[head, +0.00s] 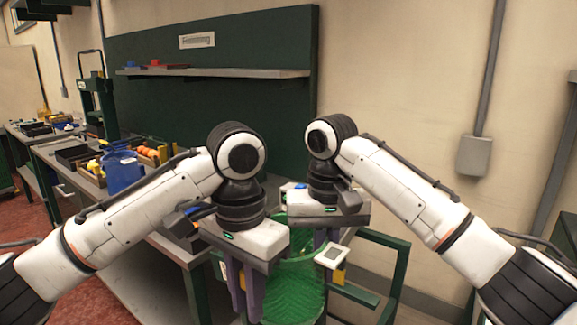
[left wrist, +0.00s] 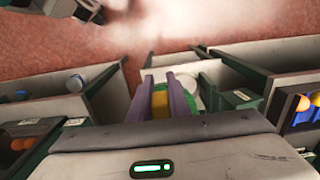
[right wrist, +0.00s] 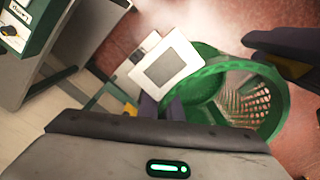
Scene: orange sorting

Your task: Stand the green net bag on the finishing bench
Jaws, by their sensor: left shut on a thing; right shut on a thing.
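The green net bag (head: 300,290) is open-topped, with a round rim and mesh wall. It hangs upright between my grippers in the head view and shows its open mouth in the right wrist view (right wrist: 268,108). My left gripper (head: 245,300) is shut at the bag's left side; a yellow piece (left wrist: 160,102) shows between its fingers in the left wrist view. My right gripper (head: 328,240) is shut at the bag's far right rim, partly hidden, beside another yellow piece (head: 338,276). The finishing bench (head: 170,242) is at left, below a "Finishing" sign (head: 196,40).
A blue container (head: 122,172) and trays with orange and yellow items (head: 150,155) stand on the bench. A green frame (head: 398,270) stands right of the bag. A white device with a grey screen (head: 331,256) is close to the right gripper. A shelf (head: 215,73) runs above the bench.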

